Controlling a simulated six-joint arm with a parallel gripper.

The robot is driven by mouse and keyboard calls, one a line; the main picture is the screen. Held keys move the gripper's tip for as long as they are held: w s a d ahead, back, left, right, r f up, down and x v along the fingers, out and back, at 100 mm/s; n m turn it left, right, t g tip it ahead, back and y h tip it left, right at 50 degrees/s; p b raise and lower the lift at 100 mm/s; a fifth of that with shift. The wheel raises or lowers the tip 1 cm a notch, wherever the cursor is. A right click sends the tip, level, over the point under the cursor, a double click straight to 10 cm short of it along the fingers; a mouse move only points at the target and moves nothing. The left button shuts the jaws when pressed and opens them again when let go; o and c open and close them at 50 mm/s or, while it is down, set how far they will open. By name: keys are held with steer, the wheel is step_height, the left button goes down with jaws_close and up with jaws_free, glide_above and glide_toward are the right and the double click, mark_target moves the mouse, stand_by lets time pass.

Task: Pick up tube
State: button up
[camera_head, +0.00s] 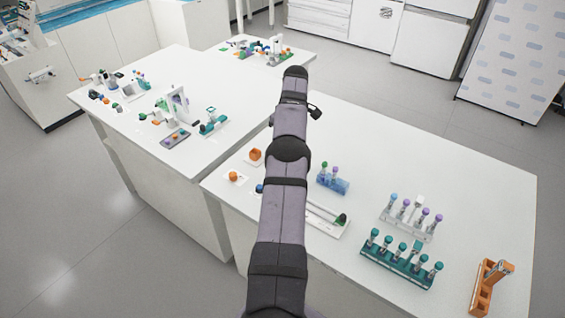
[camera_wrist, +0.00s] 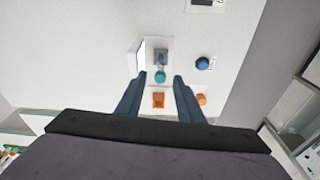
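In the wrist view my gripper (camera_wrist: 152,80) points down at the white table with its two dark fingers spread apart and nothing held between them. A teal round cap, likely a tube's top (camera_wrist: 159,76), shows between the fingertips, beside a grey block on a white plate (camera_wrist: 161,44). I cannot tell its height from the fingers. In the head view my arm crosses the middle and the fingers cannot be made out. There, a white track (camera_head: 320,221) with a dark green-capped tube (camera_head: 341,219) lies right of my arm; its left end is hidden behind the arm.
An orange block (camera_wrist: 158,98), an orange round piece (camera_wrist: 201,99) and a blue ball (camera_wrist: 202,63) are near the fingers. In the head view, a blue rack (camera_head: 333,184), a clear rack (camera_head: 405,229), a teal rack (camera_head: 397,265) and an orange rack (camera_head: 483,294) stand on the right.

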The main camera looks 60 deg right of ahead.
steer(key=shift+w+f+p, duration=0.25)
steer(key=shift+f+p, duration=0.6)
steer(key=shift+f, duration=0.4)
steer(key=shift+w+f+p, duration=0.2)
steer(key=shift+f+p, duration=0.6)
steer(key=shift+f, duration=0.45)
steer(key=c, duration=0.8)
steer(key=shift+d+r+b, duration=0.1)
steer(key=shift+r+b, duration=0.3)
steer(key=shift+r, duration=0.1)
step_height(320, 180, up, 8)
steer(key=p, duration=0.2)
steer(key=shift+f+p, duration=0.2)
steer(key=shift+p, duration=0.1)
steer(key=shift+r+p, duration=0.7)
steer(key=shift+p, duration=0.15)
steer(key=shift+f, duration=0.2)
